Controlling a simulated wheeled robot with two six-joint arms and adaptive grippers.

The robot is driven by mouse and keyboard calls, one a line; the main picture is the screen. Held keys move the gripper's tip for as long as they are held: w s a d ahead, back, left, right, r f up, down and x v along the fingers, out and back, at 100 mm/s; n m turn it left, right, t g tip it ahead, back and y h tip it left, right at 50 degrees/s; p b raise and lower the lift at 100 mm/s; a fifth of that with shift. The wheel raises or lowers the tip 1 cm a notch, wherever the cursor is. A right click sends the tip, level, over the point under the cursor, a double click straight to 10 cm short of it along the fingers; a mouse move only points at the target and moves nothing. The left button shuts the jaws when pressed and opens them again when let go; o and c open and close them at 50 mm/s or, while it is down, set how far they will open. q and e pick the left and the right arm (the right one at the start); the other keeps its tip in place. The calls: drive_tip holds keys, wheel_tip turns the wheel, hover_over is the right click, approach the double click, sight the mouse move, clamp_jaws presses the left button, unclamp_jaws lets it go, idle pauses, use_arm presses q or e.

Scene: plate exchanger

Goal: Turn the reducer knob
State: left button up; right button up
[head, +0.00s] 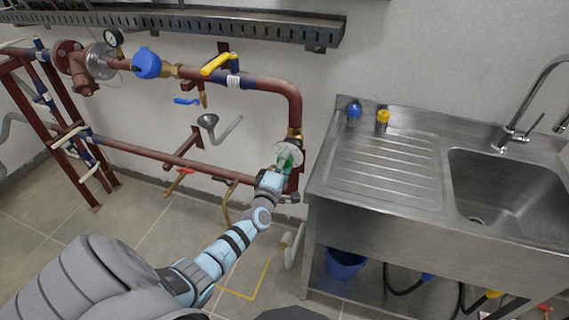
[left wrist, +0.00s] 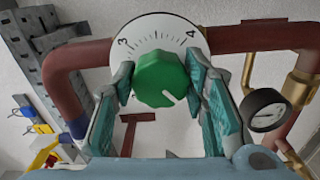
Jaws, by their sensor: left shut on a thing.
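The reducer knob is a green, ribbed knob (left wrist: 160,80) in front of a round white dial (left wrist: 158,33) with the numbers 3 and 4. A short white mark on the knob points to the lower right in the left wrist view. My left gripper (head: 280,172) is at the knob, with one teal-padded finger on each side, shut on it. In the head view the knob (head: 287,159) is partly hidden by the gripper, and the pale dial (head: 288,150) shows behind it. My right gripper is not in view.
Red-brown pipes (head: 270,87) run along the wall around the dial. A pressure gauge (left wrist: 264,110) is close to the right finger in the left wrist view. A steel sink unit (head: 385,165) stands to the right. A yellow-handled valve (head: 216,64) is above left.

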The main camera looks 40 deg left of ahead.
use_arm(q)
drive_tip(key=shift+f+n, duration=0.1)
drive_tip(key=shift+n, duration=0.5)
drive_tip(key=o, duration=1.2)
drive_tip(key=shift+c, duration=0.2)
drive_tip(key=v, duration=1.2)
